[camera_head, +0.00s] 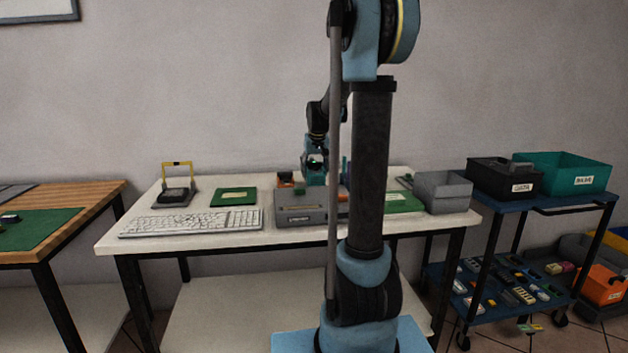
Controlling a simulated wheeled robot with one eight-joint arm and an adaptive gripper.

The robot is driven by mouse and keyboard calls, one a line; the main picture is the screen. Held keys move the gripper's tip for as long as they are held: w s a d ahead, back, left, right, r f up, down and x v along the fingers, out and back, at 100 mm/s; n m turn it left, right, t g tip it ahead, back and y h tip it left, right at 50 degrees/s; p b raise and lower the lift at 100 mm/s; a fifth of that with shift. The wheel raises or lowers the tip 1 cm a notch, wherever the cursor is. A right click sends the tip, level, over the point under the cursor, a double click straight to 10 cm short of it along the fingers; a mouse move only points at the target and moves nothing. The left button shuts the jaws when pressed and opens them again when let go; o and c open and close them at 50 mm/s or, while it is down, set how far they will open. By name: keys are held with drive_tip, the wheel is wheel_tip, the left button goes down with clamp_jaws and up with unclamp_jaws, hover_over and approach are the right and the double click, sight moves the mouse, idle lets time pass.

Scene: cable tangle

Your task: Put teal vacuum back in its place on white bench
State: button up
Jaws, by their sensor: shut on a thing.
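The white bench (190,235) stands in the middle of the head view, behind my arm. My gripper (315,162) is over the back middle of the bench, pointing down and small in the view. It is shut on a small teal thing (316,178), which looks like the teal vacuum. My arm hides part of this area, and I cannot tell whether the teal thing touches the bench. A green mat (233,197) lies left of the gripper, and another green mat (403,203) lies to the right, partly behind my arm.
On the bench are a white keyboard (190,222), a black and yellow device (175,193), a grey machine (300,212), an orange-topped item (285,180) and a grey bin (444,192). A blue cart (545,202) with a black bin (503,178) and a teal bin (562,173) stands right.

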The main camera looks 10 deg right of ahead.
sight(315, 177)
drive_tip(key=shift+f, duration=1.7)
drive_tip(key=o, duration=0.9)
drive_tip(key=shift+o, duration=0.2)
drive_tip(key=v, duration=1.2)
drive_tip(key=shift+s, duration=0.1)
